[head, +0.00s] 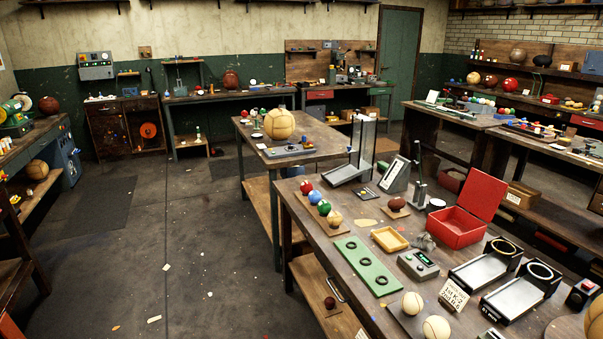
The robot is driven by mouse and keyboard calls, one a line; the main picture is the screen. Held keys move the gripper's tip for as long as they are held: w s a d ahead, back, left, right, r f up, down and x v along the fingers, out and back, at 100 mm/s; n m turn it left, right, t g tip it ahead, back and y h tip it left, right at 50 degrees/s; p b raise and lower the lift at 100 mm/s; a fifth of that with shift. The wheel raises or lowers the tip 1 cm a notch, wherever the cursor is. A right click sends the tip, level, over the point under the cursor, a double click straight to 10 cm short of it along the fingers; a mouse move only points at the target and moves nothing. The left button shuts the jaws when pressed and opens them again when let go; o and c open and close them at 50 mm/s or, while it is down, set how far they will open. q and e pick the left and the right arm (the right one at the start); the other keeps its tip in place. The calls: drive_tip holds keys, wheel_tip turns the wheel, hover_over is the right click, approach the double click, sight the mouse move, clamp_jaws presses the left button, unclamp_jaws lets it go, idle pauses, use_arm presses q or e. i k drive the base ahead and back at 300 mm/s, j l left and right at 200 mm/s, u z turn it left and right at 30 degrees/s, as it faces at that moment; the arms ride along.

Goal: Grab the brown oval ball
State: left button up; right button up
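A small brown oval ball (397,204) lies on a thin board on the near workbench (335,224), in the middle of its far half. Neither of my grippers is in view, and nothing touches the ball. A dark oval ball (542,60) sits on a shelf at the far right; its colour looks nearly black.
Around the ball are a row of coloured balls (315,197), a yellow tray (389,239), an open red box (460,226) and a tilted grey display (394,175). A green board (367,266) lies nearer. Open floor (190,230) spreads left of the bench.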

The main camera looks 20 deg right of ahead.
sight(397, 202)
drive_tip(key=i+j+z, duration=0.1)
drive_tip(key=i+z, duration=0.35)
drive_tip(key=i+j+z, duration=0.25)
drive_tip(key=z, duration=0.2)
drive_tip(key=i+j+z, duration=0.6)
drive_tip(key=j+z, duration=0.2)
drive_tip(key=z, duration=0.15)
drive_tip(key=i+j+z, duration=0.15)
drive_tip(key=j+z, duration=0.3)
